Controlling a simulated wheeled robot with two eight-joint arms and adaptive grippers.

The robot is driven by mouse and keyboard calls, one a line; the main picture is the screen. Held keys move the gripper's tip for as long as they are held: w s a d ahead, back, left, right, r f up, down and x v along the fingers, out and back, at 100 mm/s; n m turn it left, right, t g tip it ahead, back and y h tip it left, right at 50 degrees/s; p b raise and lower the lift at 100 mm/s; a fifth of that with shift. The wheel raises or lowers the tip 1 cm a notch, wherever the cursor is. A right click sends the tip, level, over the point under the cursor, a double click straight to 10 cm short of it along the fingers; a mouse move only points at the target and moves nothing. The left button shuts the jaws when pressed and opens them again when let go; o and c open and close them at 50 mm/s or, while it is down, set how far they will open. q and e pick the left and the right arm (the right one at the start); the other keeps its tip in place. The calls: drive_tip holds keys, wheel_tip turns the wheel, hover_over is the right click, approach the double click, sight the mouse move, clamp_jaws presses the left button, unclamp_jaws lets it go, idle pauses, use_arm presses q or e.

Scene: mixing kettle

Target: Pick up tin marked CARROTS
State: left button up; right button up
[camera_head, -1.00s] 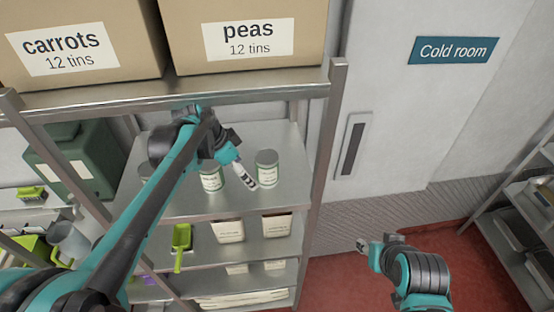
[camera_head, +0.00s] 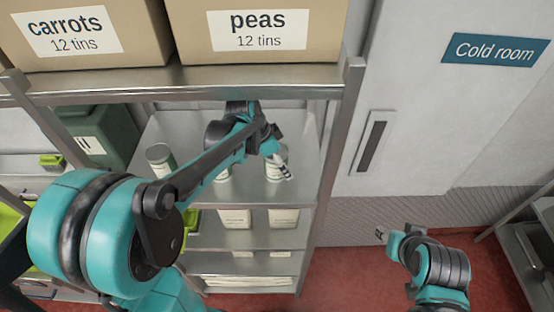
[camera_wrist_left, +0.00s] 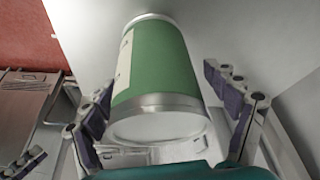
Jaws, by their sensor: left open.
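Several small tins with green and pale labels stand on the metal shelf: one at the left (camera_head: 161,160), one in the middle (camera_head: 222,173) partly behind my arm, and one at the right (camera_head: 273,171). Their print is too small to read. My left gripper (camera_head: 284,172) is at the right tin and covers part of it. In the left wrist view, a green tin (camera_wrist_left: 160,62) with a cream label stands between the spread fingers of the left gripper (camera_wrist_left: 168,112), its silver rim close to the palm. My right gripper (camera_head: 380,236) is low at the right, away from the shelf.
Cardboard boxes marked carrots (camera_head: 82,52) and peas (camera_head: 258,42) sit on the shelf above. A metal post (camera_head: 336,150) stands right of the tins. Pale packages (camera_head: 283,218) lie on the shelf below. A cold room door (camera_head: 420,110) is at the right.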

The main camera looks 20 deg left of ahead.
use_arm(q)
drive_tip(key=shift+f, duration=0.3)
drive_tip(key=shift+s, duration=0.15)
drive_tip(key=c, duration=1.7)
drive_tip(key=shift+r, duration=0.15)
